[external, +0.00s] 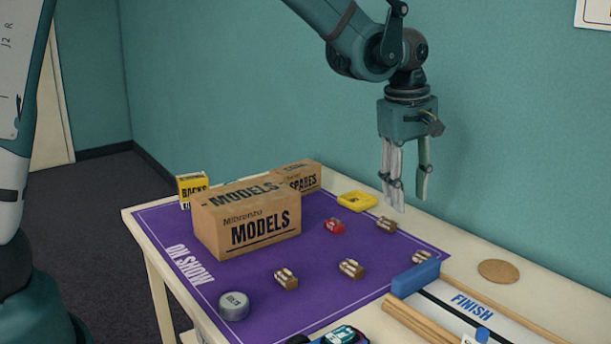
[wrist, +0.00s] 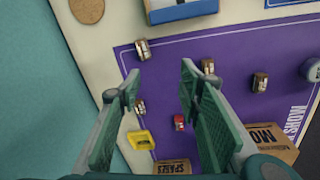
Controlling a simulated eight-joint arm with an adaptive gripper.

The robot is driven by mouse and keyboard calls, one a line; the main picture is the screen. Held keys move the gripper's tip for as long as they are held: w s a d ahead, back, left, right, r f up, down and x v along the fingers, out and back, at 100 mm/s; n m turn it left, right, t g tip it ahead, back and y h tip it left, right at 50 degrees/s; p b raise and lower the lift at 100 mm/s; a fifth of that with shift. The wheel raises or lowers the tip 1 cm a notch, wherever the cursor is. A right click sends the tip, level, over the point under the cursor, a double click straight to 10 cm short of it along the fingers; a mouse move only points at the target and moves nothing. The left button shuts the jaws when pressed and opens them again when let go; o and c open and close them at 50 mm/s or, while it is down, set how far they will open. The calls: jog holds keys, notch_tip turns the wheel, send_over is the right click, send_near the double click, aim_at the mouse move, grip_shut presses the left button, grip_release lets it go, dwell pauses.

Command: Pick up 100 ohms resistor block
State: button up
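Several small brown blocks with pale tops stand on the purple mat (external: 318,296). In the external view, one is at the back right (external: 385,225), one near the mat's right edge (external: 421,256), one at the middle (external: 350,268) and one at the front left (external: 286,279). The wrist view shows them too (wrist: 139,107) (wrist: 143,50) (wrist: 208,67) (wrist: 260,82). A red block (external: 334,226) stands left of the back one. Markings are too small to tell which is 100 ohms. My gripper (external: 409,192) is open and empty above the table's back right. It also shows in the wrist view (wrist: 160,84).
A large MODELS carton (external: 246,226) and a smaller SPARES carton (external: 303,178) stand at the mat's back left. A yellow item (external: 357,201) lies behind the red block. A blue block (external: 415,278), grey tin (external: 233,306) and round cork disc (external: 499,271) are nearby.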

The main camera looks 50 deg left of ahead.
aim_at(427, 253)
jog(key=w+f+n, duration=0.1)
jog(key=w+f, duration=0.1)
jog(key=f, duration=0.1)
jog(key=w+d+f+n+g+p, duration=0.1)
jog(key=w+f, duration=0.1)
jog(key=f, duration=0.1)
jog(key=w+d+f+n, duration=0.1)
jog(key=w+f, duration=0.1)
jog(key=f, duration=0.1)
jog(key=shift+w+d+f+n+p, duration=0.1)
jog(key=shift+w+d+n+p, duration=0.1)
jog(key=shift+n+p, duration=0.15)
jog(key=shift+f+b, duration=0.3)
jog(key=shift+f, duration=1)
jog(key=shift+w+d+f+b, duration=0.1)
jog(key=shift+f+b, duration=0.65)
jog(key=shift+f, duration=1.85)
jog(key=c, duration=0.9)
